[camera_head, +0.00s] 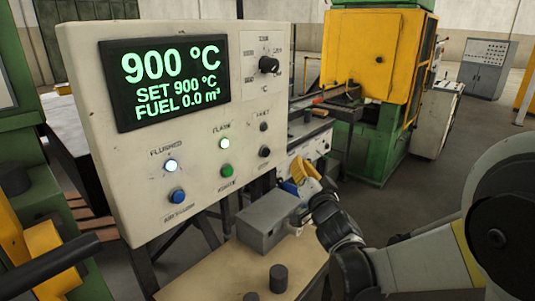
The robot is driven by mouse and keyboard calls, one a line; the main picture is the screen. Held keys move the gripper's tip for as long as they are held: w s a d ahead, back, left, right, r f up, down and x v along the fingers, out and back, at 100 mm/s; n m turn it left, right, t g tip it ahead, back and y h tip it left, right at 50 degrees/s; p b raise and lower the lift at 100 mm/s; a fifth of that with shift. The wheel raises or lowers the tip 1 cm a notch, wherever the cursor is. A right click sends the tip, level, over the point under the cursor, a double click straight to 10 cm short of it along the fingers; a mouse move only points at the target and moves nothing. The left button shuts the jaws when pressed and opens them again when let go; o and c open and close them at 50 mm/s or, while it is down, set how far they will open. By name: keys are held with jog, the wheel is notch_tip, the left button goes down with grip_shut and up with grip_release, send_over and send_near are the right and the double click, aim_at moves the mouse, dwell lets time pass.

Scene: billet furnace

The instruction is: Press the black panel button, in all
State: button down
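The pale control panel (112,180) stands at the left. Its black button (265,152) is at the lower right, under a dark lamp labelled FAULT (263,127). A green button (227,170) and a blue button (177,196) sit to its left, under two lit lamps. A black rotary knob (269,65) is higher up. The display (165,80) reads 900 °C, SET 900 °C, FUEL 0.0 m³. My arm reaches in from the right. My gripper (298,182) appears to be at its yellow-and-blue end, right of and below the black button, apart from it. Its fingers are unclear.
A grey box (266,222) and black cylinders (278,278) are on a wooden surface (215,265) below the panel. A yellow-and-green machine (372,50) stands behind, with a workbench (305,135) before it. Grey floor shows at the right, beyond my arm.

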jog(key=w+a, duration=0.4)
jog(key=a, duration=0.2)
jog(key=shift+w, duration=0.35)
jog(key=shift+a, duration=0.15)
dwell(1.1)
jog(key=shift+w+a, duration=0.25)
jog(key=shift+w+a, duration=0.25)
jog(key=shift+a, duration=0.1)
dwell(0.6)
jog(key=shift+d, duration=0.1)
jog(key=shift+s+d, duration=0.5)
jog(key=shift+d, duration=0.05)
dwell(0.4)
jog(key=shift+s+d+b, duration=0.15)
jog(key=shift+s+d, duration=0.65)
jog(key=shift+d, duration=0.2)
jog(key=shift+s+d+b, duration=0.15)
jog(key=shift+s+d, duration=0.6)
jog(key=shift+d, duration=0.25)
jog(key=shift+d, duration=0.1)
